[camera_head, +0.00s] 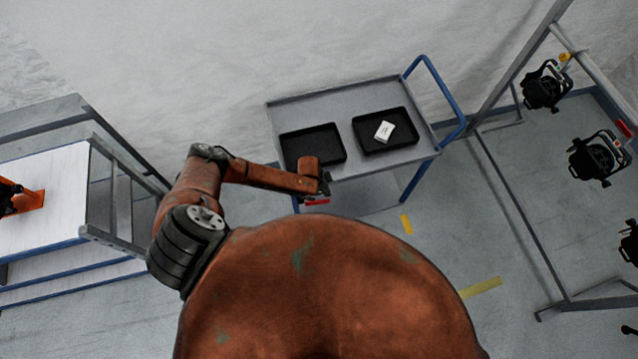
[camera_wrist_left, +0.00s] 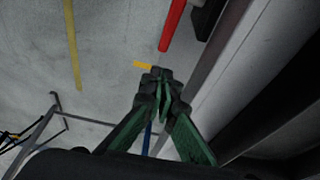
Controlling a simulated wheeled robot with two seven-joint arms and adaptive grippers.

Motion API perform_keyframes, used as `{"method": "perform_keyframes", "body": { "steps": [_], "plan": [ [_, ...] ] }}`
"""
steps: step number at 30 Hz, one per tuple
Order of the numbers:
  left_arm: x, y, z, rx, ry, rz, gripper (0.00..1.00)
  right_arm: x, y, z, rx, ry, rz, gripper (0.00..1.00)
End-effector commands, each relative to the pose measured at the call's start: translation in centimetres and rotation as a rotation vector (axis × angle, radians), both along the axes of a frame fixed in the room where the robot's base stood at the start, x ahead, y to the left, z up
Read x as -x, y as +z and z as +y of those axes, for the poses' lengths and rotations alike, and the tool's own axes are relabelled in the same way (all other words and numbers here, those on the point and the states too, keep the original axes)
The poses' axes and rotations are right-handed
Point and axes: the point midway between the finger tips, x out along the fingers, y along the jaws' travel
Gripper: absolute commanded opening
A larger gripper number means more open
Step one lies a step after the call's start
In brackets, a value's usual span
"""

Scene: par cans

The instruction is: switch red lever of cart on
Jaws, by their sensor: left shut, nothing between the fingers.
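The grey cart (camera_head: 300,103) with a blue handle stands at the centre of the head view. The red lever (camera_head: 317,202) shows as a short red bar by the cart's near side, just below my left gripper (camera_head: 325,184). In the left wrist view the red lever (camera_wrist_left: 172,25) is a long red bar at the top. My left gripper (camera_wrist_left: 158,86), with green fingers, is shut and empty. Its tips lie below the lever's lower end in that view and look apart from it. My right gripper is not in view.
Two black trays, a left one (camera_head: 313,145) and a right one (camera_head: 370,146), lie on the cart. A white box (camera_head: 384,131) is in the right tray. A white-topped table (camera_head: 50,180) stands left. A metal frame (camera_head: 520,225) with black lamps (camera_head: 545,87) stands right.

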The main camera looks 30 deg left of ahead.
Motion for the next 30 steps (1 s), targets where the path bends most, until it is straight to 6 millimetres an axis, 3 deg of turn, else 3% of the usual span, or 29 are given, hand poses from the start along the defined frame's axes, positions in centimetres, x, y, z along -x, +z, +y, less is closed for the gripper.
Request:
{"method": "perform_keyframes", "body": {
  "steps": [9, 15, 28, 30],
  "plan": [
    [1.9, 5.6, 2.0, -0.001, 0.0, 0.001, 0.0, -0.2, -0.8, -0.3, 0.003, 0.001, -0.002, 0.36],
    [2.6, 8.1, 2.7, 0.0, -0.001, 0.0, 0.0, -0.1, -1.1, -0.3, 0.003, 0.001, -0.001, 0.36],
    [2.8, 9.1, 3.0, -0.001, -0.001, 0.0, 0.0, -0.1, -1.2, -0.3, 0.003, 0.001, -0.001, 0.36],
    [2.8, 9.0, 2.9, 0.0, -0.001, 0.001, 0.0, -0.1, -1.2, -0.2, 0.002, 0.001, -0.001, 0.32]
  ]
}}
